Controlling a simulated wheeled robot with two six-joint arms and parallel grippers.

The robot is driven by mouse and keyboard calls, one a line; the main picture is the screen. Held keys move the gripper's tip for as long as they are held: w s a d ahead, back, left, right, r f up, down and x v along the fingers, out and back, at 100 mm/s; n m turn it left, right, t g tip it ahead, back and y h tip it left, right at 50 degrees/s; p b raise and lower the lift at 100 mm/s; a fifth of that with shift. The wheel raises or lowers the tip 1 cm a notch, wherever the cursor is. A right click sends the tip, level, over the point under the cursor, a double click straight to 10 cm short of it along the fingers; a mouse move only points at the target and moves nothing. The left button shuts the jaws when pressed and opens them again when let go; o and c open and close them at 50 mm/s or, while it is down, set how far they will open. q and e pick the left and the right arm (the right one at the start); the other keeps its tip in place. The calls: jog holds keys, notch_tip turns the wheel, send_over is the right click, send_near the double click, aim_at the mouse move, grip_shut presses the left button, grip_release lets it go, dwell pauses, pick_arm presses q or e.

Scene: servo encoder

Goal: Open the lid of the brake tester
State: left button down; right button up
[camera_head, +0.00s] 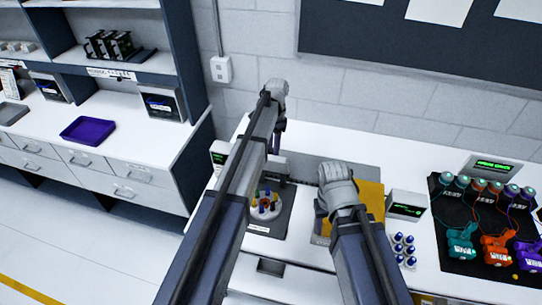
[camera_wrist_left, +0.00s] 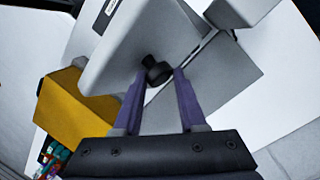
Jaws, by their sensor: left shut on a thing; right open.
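The black knob (camera_wrist_left: 157,70) sits on a pale grey panel (camera_wrist_left: 125,55), which looks like the brake tester's lid. My left gripper (camera_wrist_left: 160,75) has its purple fingers shut on either side of this knob. In the head view my left gripper (camera_head: 280,128) is at the back of the bench, partly behind its own arm. A dark line runs beside the panel, but I cannot tell how far the lid is raised. My right gripper (camera_head: 322,207) is over the bench beside a yellow block (camera_head: 374,198); it is open and empty, its fingers largely hidden by its arm.
A round holder with coloured pegs (camera_head: 266,205) stands by my left arm. A display box (camera_head: 408,205) and several blue-topped pegs (camera_head: 403,245) are to the right. Farther right, a black mat (camera_head: 450,215) bears coloured devices. The wall (camera_head: 340,95) is close behind.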

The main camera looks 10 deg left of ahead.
pick_arm(q)
jog(key=shift+w+a+f+g+b, duration=0.1)
jog(key=shift+w+g+b, duration=0.15)
jog(key=shift+w+g, duration=0.35)
jog(key=shift+w+a+f+g+b, duration=0.1)
jog(key=shift+w+g+b, duration=0.2)
jog(key=shift+w, duration=0.45)
jog(key=c, duration=0.8)
grip_release()
jog(key=shift+c, duration=0.2)
jog(key=o, duration=0.4)
jog(key=shift+a, duration=0.1)
jog(key=shift+w, duration=0.1)
